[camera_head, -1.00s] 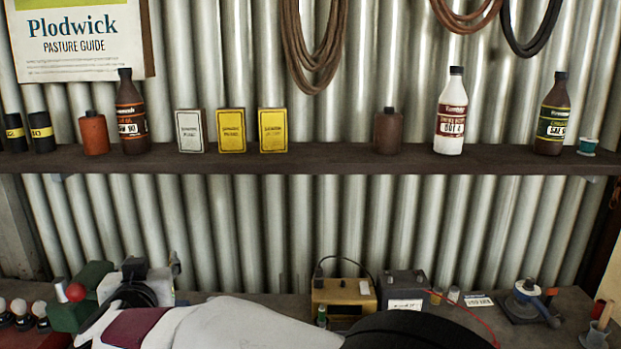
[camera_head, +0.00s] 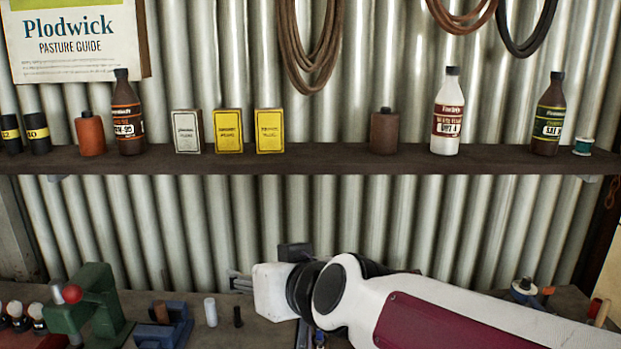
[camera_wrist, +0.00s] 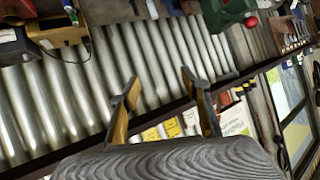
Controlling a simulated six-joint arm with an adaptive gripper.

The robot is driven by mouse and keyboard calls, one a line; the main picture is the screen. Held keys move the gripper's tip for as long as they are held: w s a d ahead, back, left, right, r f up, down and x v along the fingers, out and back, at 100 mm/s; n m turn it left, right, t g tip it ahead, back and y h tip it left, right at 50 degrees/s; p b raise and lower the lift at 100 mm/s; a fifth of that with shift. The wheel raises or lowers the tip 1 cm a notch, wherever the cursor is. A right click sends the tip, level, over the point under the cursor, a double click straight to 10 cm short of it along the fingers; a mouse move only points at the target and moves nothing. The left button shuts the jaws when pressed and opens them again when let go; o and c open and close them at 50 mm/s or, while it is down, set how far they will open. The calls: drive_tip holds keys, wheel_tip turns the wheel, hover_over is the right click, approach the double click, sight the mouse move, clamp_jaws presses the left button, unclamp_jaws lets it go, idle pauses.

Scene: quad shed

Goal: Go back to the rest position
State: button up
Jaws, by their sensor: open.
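My gripper (camera_head: 238,282) shows small at the left end of my arm, above the bench and in front of the corrugated wall. In the wrist view its two fingers (camera_wrist: 160,78) stand apart with nothing between them, so it is open and empty. That view is strongly tilted, with the bench along the top and the shelf running diagonally behind the fingers. My white and maroon arm reaches in from the lower right of the head view and hides part of the bench.
A long shelf (camera_head: 330,159) carries bottles, tins and small boxes above my arm. On the bench stand a green press with a red knob (camera_head: 72,293), a blue vice-like tool (camera_head: 165,325) and a white cylinder (camera_head: 211,312). Hanging coils (camera_head: 312,50) are higher up.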

drive_tip(key=s+d+f+m+g+h, duration=0.2)
drive_tip(key=s+d+f, duration=0.4)
drive_tip(key=s+d, duration=0.5)
drive_tip(key=s+d+f+m+g+h, duration=0.2)
drive_tip(key=s+d+f, duration=0.5)
drive_tip(key=s+d, duration=0.4)
drive_tip(key=d+g+h, duration=0.1)
drive_tip(key=d+h, duration=0.1)
drive_tip(key=d, duration=0.1)
drive_tip(key=shift+s+f+h, duration=0.2)
drive_tip(key=shift+s+h, duration=0.1)
drive_tip(key=shift+s, duration=0.05)
